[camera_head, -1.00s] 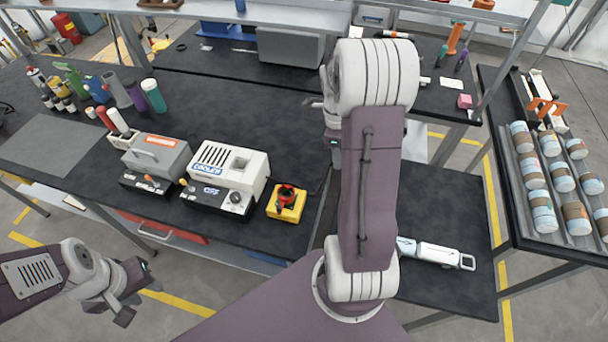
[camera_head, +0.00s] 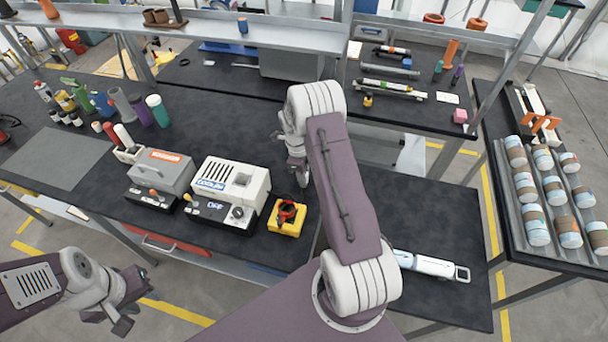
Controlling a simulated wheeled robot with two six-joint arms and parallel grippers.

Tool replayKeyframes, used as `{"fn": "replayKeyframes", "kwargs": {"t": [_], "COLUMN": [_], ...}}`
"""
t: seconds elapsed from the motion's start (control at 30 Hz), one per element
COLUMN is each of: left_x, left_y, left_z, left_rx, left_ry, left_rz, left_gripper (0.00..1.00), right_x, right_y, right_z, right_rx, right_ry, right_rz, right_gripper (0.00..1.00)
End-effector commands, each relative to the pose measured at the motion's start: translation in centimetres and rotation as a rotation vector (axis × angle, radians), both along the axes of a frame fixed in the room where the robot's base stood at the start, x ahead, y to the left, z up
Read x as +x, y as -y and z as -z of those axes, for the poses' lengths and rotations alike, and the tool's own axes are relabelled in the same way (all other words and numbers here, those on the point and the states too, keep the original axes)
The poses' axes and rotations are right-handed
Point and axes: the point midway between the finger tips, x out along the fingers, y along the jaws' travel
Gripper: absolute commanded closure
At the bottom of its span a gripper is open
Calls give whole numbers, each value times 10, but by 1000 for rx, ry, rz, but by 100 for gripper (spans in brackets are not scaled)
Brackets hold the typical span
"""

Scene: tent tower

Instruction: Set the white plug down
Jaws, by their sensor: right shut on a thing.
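My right gripper (camera_head: 303,178) hangs over the black table, just right of the white cooler box (camera_head: 231,178) and above the yellow box with the red knob (camera_head: 288,217). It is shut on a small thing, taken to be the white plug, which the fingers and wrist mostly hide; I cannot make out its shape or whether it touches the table. My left gripper (camera_head: 133,303) is open and empty, low at the left, over the floor in front of the table.
A grey box with an orange label (camera_head: 161,170) stands left of the cooler. Several bottles (camera_head: 112,104) stand farther left. A white and blue tool (camera_head: 432,265) lies on the right table. A rack of jars (camera_head: 540,238) is far right. The table behind the cooler is largely clear.

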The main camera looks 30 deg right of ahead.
Motion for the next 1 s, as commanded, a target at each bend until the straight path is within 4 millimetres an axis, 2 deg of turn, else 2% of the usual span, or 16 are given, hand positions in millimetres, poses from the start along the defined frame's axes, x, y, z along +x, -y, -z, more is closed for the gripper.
{"fn": "replayKeyframes", "kwargs": {"t": [0.4,0.43,0.5,0.77,0.83,0.9,1.0], "left_x": [0,0,0,0,0,0,0], "left_y": [0,0,0,0,0,0,0], "left_z": [5,3,3,2,-3,3,10], "left_rx": [0,0,0,0,0,0,0], "left_ry": [0,0,0,0,0,0,0], "left_rz": [0,0,0,0,0,0,0], "left_gripper": [63,63,63,63,63,63,63], "right_x": [0,0,0,0,0,2,5], "right_y": [0,0,0,0,0,0,-2], "right_z": [9,7,7,6,0,-5,-28], "right_rx": [0,0,0,0,0,-2,-2], "right_ry": [1,1,1,1,1,6,8], "right_rz": [0,0,0,0,0,-1,-1], "right_gripper": [100,65,52,52,52,52,52]}}
